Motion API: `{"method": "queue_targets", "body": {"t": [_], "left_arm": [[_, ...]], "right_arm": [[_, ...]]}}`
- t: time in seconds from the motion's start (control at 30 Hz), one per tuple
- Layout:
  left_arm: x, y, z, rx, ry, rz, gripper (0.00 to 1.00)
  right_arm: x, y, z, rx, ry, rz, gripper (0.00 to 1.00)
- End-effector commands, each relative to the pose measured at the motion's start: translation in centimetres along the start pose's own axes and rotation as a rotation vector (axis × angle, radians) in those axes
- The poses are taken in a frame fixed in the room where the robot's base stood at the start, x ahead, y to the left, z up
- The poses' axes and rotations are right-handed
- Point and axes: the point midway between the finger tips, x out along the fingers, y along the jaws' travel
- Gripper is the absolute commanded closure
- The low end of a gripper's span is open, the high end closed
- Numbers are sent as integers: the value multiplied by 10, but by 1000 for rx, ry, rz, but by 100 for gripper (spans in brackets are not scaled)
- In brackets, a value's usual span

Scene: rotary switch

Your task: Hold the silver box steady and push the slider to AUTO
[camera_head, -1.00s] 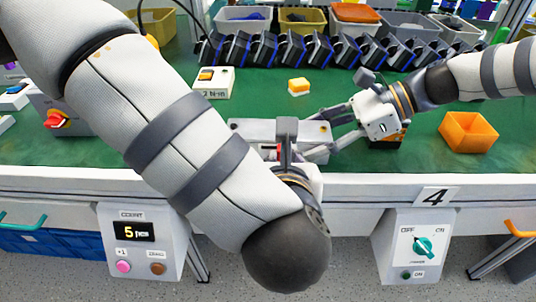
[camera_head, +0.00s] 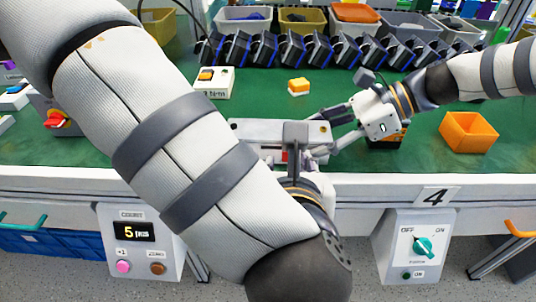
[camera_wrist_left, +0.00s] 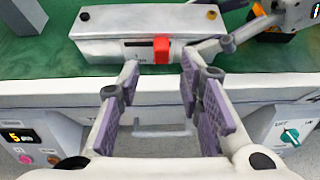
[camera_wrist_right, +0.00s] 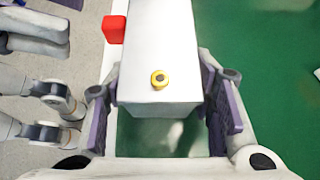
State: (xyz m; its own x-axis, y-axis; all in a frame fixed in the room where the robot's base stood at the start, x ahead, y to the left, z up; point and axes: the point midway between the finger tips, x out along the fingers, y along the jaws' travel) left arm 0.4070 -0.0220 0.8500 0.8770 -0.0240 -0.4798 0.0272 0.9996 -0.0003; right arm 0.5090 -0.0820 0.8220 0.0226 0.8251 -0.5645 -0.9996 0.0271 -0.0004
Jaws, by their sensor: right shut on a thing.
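The silver box (camera_head: 262,130) lies near the table's front edge, partly hidden by my left arm in the head view. In the left wrist view the box (camera_wrist_left: 120,30) shows its front slot, with the red slider knob (camera_wrist_left: 161,50) at the slot's right end; the labels are unreadable. My right gripper (camera_wrist_right: 160,95) is shut on the box's right end, one finger on each side, below a yellow button (camera_wrist_right: 160,79). My left gripper (camera_wrist_left: 160,80) is open and empty in front of the box, its fingertips apart on either side of the knob's line, short of it.
An orange bin (camera_head: 468,132) stands to the right. A small yellow-orange block (camera_head: 299,86) and a white switch box (camera_head: 214,82) lie behind the silver box. A row of dark parts (camera_head: 330,50) and several bins fill the back.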

Motion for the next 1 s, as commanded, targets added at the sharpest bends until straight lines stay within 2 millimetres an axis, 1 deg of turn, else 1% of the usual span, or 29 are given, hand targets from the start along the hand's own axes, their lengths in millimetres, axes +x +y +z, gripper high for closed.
{"method": "queue_targets", "body": {"t": [0.1, 0.2, 0.4, 0.43, 0.47, 0.5, 0.53, 0.8, 0.87, 0.97, 1.0], "left_arm": [[-11, 0, 0, 1, 0, -1, 67], [-16, 0, 0, 1, -1, 0, 67], [-16, 0, 0, 0, -1, 0, 67], [-16, 0, 0, 0, -1, 0, 67], [-16, 0, 0, 0, -1, 0, 67], [-16, 0, 0, 0, -1, 0, 67], [-16, 0, 0, 0, -1, 0, 67], [-16, 0, 0, 0, -1, 1, 67], [-16, 0, 0, 0, -1, 1, 67], [-16, 0, 0, 0, -1, 1, 67], [-16, 0, 0, 0, -1, 1, 67]], "right_arm": [[0, 1, -1, 1, 1, 2, 79], [0, 1, -1, 1, 1, 2, 79], [0, 1, -1, 1, 1, 2, 79], [0, 1, -1, 1, 1, 2, 48], [0, 1, -1, 1, 1, 2, 41], [0, 1, -1, 1, 1, 2, 32], [0, 1, -1, 1, 1, 2, 27], [0, 0, 0, 0, 0, 1, 27], [-2, 0, 0, 0, 0, -1, 27], [-18, -1, 0, 0, 0, -4, 27], [-28, -1, 0, -1, 0, -4, 27]]}}
